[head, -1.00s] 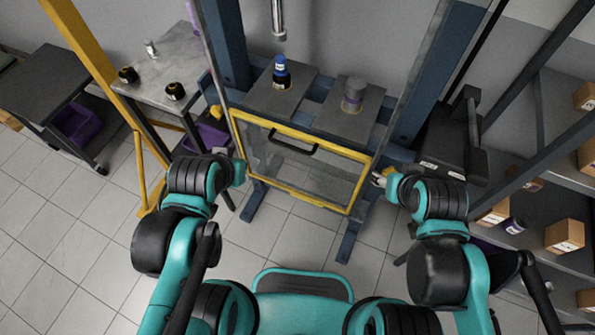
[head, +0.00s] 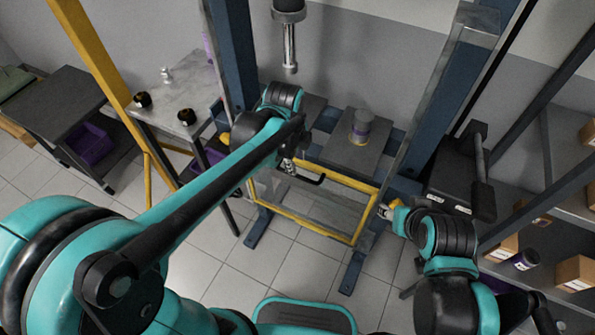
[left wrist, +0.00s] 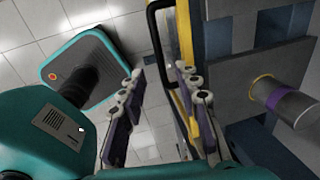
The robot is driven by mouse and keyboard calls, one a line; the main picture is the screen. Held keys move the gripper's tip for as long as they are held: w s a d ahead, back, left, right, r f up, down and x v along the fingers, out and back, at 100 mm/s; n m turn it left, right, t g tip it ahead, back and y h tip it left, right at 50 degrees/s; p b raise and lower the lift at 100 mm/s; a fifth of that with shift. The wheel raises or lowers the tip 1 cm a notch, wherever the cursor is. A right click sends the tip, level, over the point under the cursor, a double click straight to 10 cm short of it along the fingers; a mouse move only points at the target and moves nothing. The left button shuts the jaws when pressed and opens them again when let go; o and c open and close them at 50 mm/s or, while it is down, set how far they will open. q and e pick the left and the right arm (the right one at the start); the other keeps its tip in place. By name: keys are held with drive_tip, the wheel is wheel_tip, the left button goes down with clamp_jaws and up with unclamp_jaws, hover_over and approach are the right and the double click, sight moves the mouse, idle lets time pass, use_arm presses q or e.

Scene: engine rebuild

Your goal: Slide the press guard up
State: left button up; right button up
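The press guard is a clear panel in a yellow frame (head: 366,213), low on the front of the blue press. Its black bar handle (head: 311,179) is partly hidden by my left arm in the head view. My left gripper (head: 288,166) is at the left part of the handle. In the left wrist view my left gripper (left wrist: 160,72) has its fingers apart, with the handle (left wrist: 156,45) ahead between them; I cannot tell whether they touch. My right gripper (head: 385,211) is beside the guard's right edge; its finger opening is too small to tell.
A grey cylinder with a purple band (head: 361,126) stands on the press bed behind the guard. The press ram (head: 289,45) hangs above. A side table (head: 178,100) with small parts is at left, shelves with boxes (head: 575,272) at right.

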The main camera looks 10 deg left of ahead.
sight(298, 175)
use_arm(q)
drive_tip(key=f+b, duration=0.1)
drive_tip(key=f, duration=0.1)
drive_tip(key=w+f+b, duration=0.1)
drive_tip(key=f, duration=0.4)
drive_tip(key=shift+w+d+f+b, duration=0.15)
drive_tip(key=shift+f+b, duration=0.05)
drive_tip(key=shift+b, duration=0.2)
clamp_jaws()
